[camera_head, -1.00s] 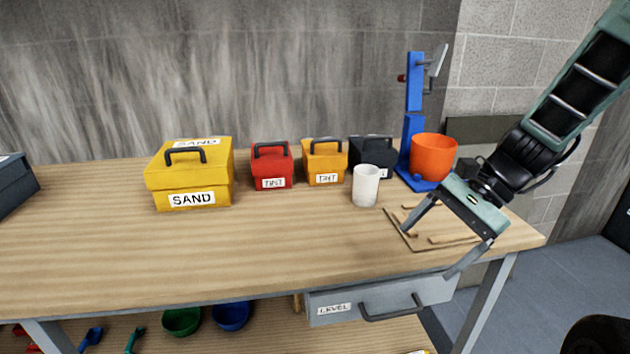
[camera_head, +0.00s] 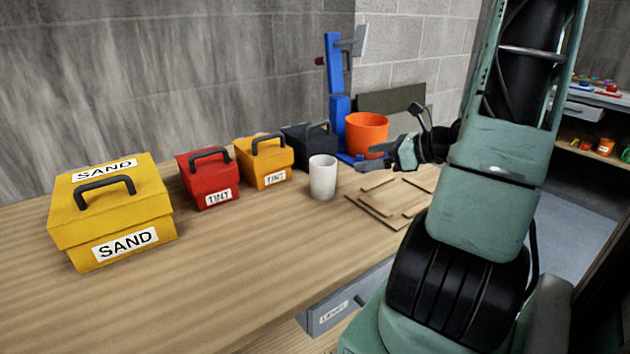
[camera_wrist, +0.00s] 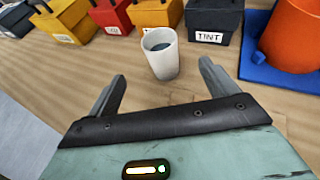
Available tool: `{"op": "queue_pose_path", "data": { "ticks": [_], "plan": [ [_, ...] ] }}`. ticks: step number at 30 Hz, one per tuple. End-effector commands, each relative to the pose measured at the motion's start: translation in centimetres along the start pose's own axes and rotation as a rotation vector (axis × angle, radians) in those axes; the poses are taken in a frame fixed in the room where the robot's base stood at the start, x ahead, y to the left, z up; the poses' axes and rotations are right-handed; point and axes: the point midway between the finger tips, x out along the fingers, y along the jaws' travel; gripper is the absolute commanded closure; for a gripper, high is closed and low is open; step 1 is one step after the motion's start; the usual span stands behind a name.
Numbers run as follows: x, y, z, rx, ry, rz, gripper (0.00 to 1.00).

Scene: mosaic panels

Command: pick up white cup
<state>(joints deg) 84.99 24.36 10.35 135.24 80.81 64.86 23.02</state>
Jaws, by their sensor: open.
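The white cup (camera_head: 323,177) stands upright on the wooden workbench, in front of the dark box. In the wrist view the cup (camera_wrist: 161,55) is ahead of my gripper, a little beyond the fingertips and between their lines. It appears to hold something grey-blue, or its inside is shaded. My gripper (camera_wrist: 164,82) is open, with its two grey fingers spread and nothing between them. In the head view my gripper (camera_head: 375,158) is to the right of the cup, low over the bench. Part of it is hard to make out there.
Behind the cup stand a dark box (camera_head: 309,146), a yellow box (camera_head: 264,165), and a red box (camera_head: 208,180). A large yellow SAND box (camera_head: 110,215) is at left. An orange pot (camera_head: 366,134) is by a blue stand (camera_head: 340,110). A wooden frame (camera_head: 385,203) lies at right.

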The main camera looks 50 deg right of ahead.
Motion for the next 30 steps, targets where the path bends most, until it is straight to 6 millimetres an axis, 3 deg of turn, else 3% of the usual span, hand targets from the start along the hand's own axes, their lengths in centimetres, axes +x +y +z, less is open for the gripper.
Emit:
{"op": "queue_pose_path", "data": {
  "ticks": [10,19,30],
  "plan": [
    [7.1,0.2,0.0,0.000,0.001,0.006,0.14],
    [9.6,0.1,0.1,-0.002,0.001,0.005,0.14],
    [14.0,0.2,0.0,-0.002,0.002,0.005,0.14]
  ]
}}
